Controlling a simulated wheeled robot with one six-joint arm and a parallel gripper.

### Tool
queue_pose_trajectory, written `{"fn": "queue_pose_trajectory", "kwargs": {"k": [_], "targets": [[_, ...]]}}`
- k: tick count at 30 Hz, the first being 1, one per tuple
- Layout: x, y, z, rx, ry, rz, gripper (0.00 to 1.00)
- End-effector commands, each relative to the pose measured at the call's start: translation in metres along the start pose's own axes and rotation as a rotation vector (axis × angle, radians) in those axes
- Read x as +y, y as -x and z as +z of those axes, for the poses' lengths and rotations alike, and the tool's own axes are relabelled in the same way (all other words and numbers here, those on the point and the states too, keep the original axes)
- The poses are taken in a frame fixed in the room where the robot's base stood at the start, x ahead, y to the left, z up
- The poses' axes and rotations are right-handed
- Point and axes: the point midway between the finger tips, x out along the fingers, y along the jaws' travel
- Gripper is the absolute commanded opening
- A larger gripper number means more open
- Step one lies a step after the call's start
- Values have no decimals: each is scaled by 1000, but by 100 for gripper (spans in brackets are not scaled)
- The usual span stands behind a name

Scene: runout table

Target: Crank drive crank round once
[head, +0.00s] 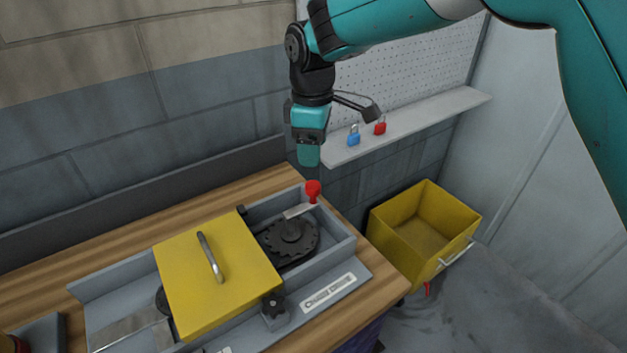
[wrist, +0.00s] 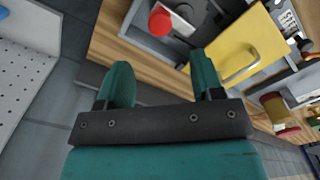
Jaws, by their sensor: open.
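The drive crank is a pale arm with a red knob (head: 313,190), set over a dark toothed wheel (head: 289,236) in a grey open housing (head: 343,246) on the wooden table. The red knob also shows in the wrist view (wrist: 160,20), beyond and between my fingertips. My gripper (head: 308,155) hangs above the knob, apart from it. In the wrist view my gripper (wrist: 162,78) has its two teal fingers spread with nothing between them.
A yellow cover with a handle (head: 215,270) sits on the housing left of the wheel. A black knob (head: 273,306) stands at its front. A yellow bin (head: 390,238) is right of the table. A shelf (head: 440,112) holds a blue padlock (head: 353,137) and a red padlock (head: 380,126).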

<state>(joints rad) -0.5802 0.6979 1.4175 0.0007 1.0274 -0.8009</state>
Motion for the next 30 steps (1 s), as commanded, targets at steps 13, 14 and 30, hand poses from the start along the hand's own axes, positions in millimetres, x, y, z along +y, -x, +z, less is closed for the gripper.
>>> {"fn": "queue_pose_trajectory", "kwargs": {"k": [13,14,30], "targets": [[0,-85,0,-1,-1,-2,61],[0,-88,0,-1,-1,-1,61],[0,-99,0,1,-1,1,35]]}}
